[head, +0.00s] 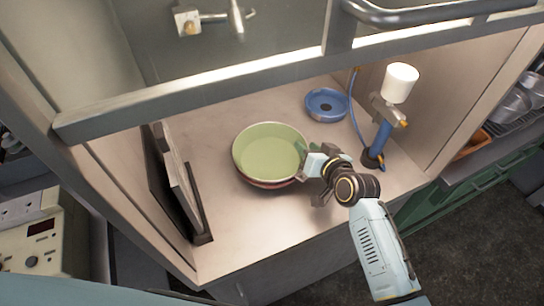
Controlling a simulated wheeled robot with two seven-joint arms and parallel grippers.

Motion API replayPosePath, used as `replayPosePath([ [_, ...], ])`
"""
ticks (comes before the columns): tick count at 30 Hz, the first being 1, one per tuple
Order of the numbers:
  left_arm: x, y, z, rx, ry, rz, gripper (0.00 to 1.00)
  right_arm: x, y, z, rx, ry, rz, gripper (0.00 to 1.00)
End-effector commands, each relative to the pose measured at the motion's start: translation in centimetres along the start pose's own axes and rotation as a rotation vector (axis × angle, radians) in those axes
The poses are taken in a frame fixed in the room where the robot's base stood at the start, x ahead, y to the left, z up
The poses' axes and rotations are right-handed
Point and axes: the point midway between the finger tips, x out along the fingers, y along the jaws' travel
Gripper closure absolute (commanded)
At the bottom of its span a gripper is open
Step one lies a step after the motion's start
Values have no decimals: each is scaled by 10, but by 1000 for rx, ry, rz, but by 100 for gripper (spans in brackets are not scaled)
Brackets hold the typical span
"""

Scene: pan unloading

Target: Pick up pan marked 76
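A round pan (268,152) with a pale green inside and a reddish outer side sits on the metal counter in the head view. No marking 76 can be read on it. My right gripper (307,172) is at the pan's right side, at its rim, with the arm coming in from the lower right. The fingers are small and partly hidden by the wrist, so I cannot tell whether they are closed on the pan. Any handle of the pan is not visible. My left gripper is not in view.
A blue round dish (327,104) lies behind the pan. A blue stand with a white cylinder (401,80) is close to the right arm. Dark upright panels (178,185) stand at the left. A metal bar (200,94) crosses above the counter (250,225), whose front is clear.

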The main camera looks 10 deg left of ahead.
Motion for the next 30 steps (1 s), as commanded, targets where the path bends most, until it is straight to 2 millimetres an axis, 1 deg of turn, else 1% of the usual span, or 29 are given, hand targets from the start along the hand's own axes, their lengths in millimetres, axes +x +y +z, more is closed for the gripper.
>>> replayPosePath([
  [5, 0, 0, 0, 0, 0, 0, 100, 0, 0, 0, 0, 0, 0, 66],
  [6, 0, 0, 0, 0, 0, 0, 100, 0, 0, 0, 0, 0, 0, 68],
  [12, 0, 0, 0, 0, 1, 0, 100, 0, 0, 0, -1, 0, 0, 94],
  [14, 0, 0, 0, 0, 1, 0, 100, 0, 0, 0, -1, -1, 0, 100],
  [26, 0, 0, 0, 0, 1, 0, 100, 0, 0, 0, 0, -1, 0, 100],
  [30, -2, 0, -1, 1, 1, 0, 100, -3, -4, -8, -2, -1, -1, 100],
])
